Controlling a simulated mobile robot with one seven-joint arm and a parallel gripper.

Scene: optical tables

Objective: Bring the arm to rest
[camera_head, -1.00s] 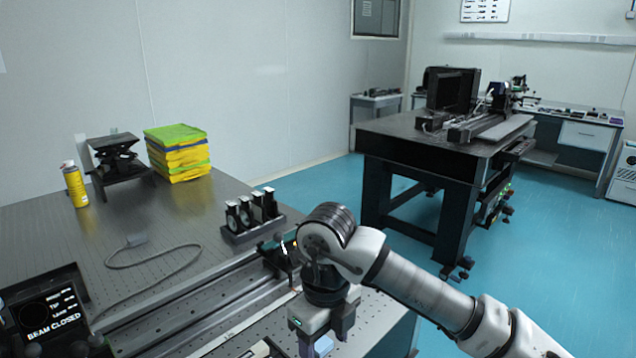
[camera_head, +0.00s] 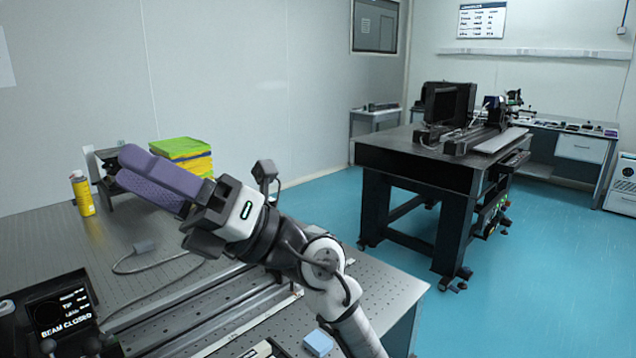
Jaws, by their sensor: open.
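My gripper (camera_head: 140,172) is raised above the near optical table and points to the upper left of the picture. Its two long purple fingers show side by side, seen at a slant, and it is open with nothing seen between them. My arm runs from the bottom edge up to it.
The near table (camera_head: 385,295) carries a rail (camera_head: 215,310), yellow spray can (camera_head: 82,193), yellow-green stack (camera_head: 182,148), cable and a "BEAM CLOSED" display (camera_head: 62,312). A small blue block (camera_head: 318,343) lies near the front. Another table (camera_head: 400,150) stands beyond open floor.

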